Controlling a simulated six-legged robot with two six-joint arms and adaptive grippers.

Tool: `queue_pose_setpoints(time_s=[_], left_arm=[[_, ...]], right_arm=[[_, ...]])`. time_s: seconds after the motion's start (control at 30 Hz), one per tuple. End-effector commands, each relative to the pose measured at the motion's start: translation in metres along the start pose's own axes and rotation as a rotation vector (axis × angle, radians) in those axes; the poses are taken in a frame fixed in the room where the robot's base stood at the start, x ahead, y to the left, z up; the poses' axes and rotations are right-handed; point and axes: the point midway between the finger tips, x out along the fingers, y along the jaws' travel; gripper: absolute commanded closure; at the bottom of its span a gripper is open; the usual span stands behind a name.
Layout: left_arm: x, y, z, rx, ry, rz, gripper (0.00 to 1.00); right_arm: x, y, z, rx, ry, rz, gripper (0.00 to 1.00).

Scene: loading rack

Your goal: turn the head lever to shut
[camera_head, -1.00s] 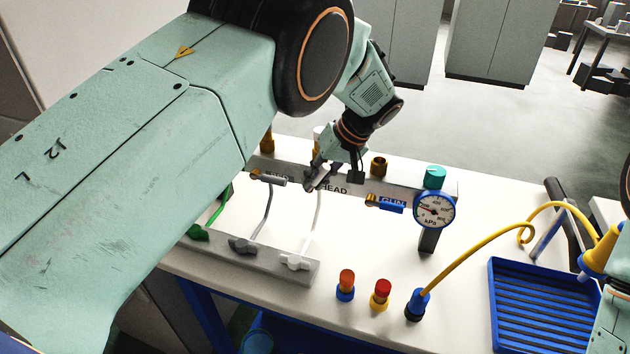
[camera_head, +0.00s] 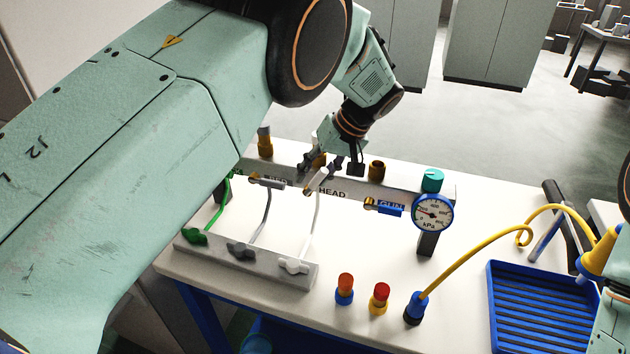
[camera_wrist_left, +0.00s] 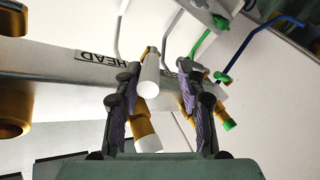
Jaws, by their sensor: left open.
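The head lever (camera_head: 318,180) is a short white handle on the grey rail, left of the HEAD label. It slants up to the right in the head view. In the left wrist view the white head lever (camera_wrist_left: 149,75) shows between the two fingers, closer to the left one. My left gripper (camera_head: 320,163) is open at the rail, its fingers just behind and above the lever. In the left wrist view the left gripper (camera_wrist_left: 158,78) has its fingers apart, one on each side of the lever; contact is unclear.
The grey lever (camera_head: 268,182) and blue lever (camera_head: 390,210) lie roughly along the rail (camera_head: 345,181) on either side. A pressure gauge (camera_head: 432,214) stands at its right end. Brass fittings (camera_head: 377,170) rise behind it.

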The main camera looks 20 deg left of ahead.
Motion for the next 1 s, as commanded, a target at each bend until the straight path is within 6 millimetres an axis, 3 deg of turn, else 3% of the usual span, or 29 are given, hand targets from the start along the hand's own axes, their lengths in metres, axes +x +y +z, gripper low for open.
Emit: queue_pose_setpoints(time_s=[0.2,0.43,0.77,0.87,1.0], left_arm=[[-0.039,-0.017,-0.012,-0.001,0.002,0.001,0.6],[-0.062,-0.028,-0.018,0.0,-0.002,-0.001,0.6],[-0.066,-0.03,-0.019,0.001,-0.002,-0.001,0.6],[-0.065,-0.031,-0.02,-0.001,-0.001,0.0,0.67],[-0.049,-0.045,-0.037,-0.025,0.011,0.022,0.79]], right_arm=[[0.0,0.0,0.0,0.0,0.0,0.0,0.6],[0.0,0.0,0.0,0.0,0.0,0.0,0.6],[0.0,0.0,0.0,0.0,0.0,0.0,0.6],[0.0,0.0,0.0,0.0,0.0,0.0,0.6],[0.0,0.0,0.0,0.0,0.0,0.0,0.6]])
